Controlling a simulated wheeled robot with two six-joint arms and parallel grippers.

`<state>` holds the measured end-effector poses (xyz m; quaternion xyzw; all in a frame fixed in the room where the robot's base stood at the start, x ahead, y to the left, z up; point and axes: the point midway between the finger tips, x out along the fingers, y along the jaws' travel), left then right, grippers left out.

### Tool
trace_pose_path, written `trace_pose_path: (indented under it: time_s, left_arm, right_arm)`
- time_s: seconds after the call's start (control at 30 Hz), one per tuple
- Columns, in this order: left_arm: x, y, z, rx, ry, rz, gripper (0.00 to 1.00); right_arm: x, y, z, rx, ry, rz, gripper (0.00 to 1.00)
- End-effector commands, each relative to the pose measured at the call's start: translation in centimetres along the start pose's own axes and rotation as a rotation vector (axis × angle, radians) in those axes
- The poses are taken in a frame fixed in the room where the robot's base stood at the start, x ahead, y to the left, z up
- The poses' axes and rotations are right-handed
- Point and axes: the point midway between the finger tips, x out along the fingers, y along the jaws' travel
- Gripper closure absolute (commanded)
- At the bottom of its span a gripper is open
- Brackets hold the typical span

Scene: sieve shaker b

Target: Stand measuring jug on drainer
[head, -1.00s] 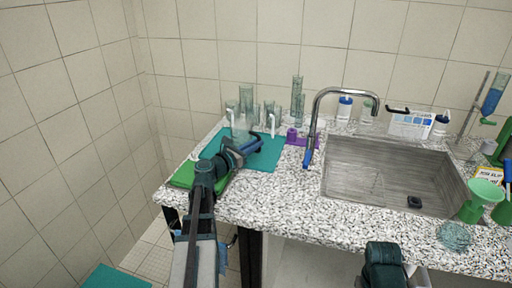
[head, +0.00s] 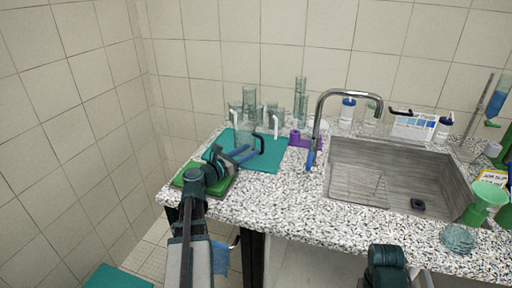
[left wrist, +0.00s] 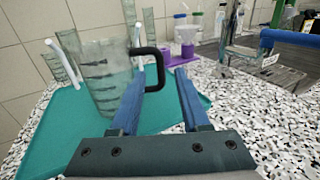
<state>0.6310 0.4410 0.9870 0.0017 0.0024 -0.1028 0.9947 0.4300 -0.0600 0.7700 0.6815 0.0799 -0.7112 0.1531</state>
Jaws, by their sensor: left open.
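The clear measuring jug with dark markings and a black handle (left wrist: 105,75) stands upright on the teal drainer mat (left wrist: 60,135), near white posts. In the head view the jug (head: 243,138) is faint against the other glassware, and the drainer mat (head: 268,162) lies at the counter's left end. My left gripper (head: 250,155) is open on the near side of the jug. In the left wrist view its blue fingers (left wrist: 155,95) are apart, with the jug's handle just ahead of them; no grip on it shows.
Several clear cylinders and beakers (head: 249,98) stand behind the jug. A purple holder (head: 298,139) and the tap (head: 317,130) are to the right, then the sink (head: 390,175). A green pad (head: 215,183) lies at the front left. Speckled counter (head: 270,200) is clear in front.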

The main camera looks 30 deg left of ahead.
Motion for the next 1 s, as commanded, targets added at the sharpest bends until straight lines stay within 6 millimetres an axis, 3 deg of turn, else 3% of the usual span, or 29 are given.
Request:
trace_pose_path:
  time_s: [0.03,0.2,0.4,1.0]
  left_arm:
    - [-1.4,-0.1,0.0,0.0,0.0,0.004,0.54]
    - [-4.4,-0.1,0.0,0.0,0.0,0.003,0.54]
    - [-6.5,0.0,0.0,0.0,0.0,0.002,0.54]
    - [-7.0,0.0,0.0,0.0,0.0,0.0,0.54]
  right_arm:
    - [0.0,0.0,0.0,0.0,0.0,0.0,0.5]
    - [0.0,0.0,0.0,0.0,0.0,0.0,0.5]
    - [0.0,0.0,0.0,0.0,0.0,0.0,0.5]
    - [0.0,0.0,0.0,0.0,0.0,0.0,0.5]
